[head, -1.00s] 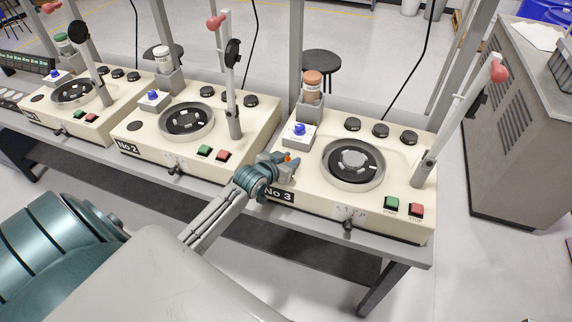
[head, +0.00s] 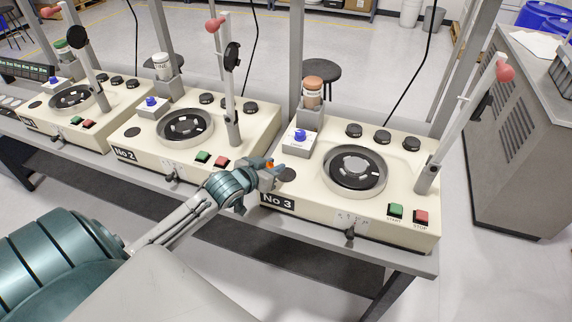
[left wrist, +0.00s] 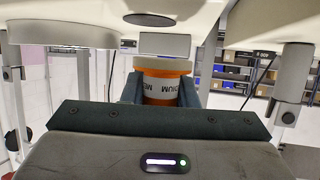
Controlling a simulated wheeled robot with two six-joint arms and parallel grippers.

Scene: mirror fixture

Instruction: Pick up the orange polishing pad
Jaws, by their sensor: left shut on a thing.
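The orange polishing pad (head: 271,164) shows as a small patch of orange between the fingertips of my left gripper (head: 274,167). The fingers are shut on it and hide most of it. The gripper is over the front left corner of the machine marked No 3 (head: 310,209), beside a dark round spot (head: 288,174) on its top. In the left wrist view, orange (left wrist: 160,101) shows between the two fingers; I cannot tell how much of it is the pad. My right gripper is not in view.
A jar (head: 312,93) with an orange-brown lid stands on a post behind No 3, near a block with a blue knob (head: 300,136). A round ringed plate (head: 354,170) and an upright lever (head: 433,160) are further right. Machine No 2 (head: 140,155) is to the left.

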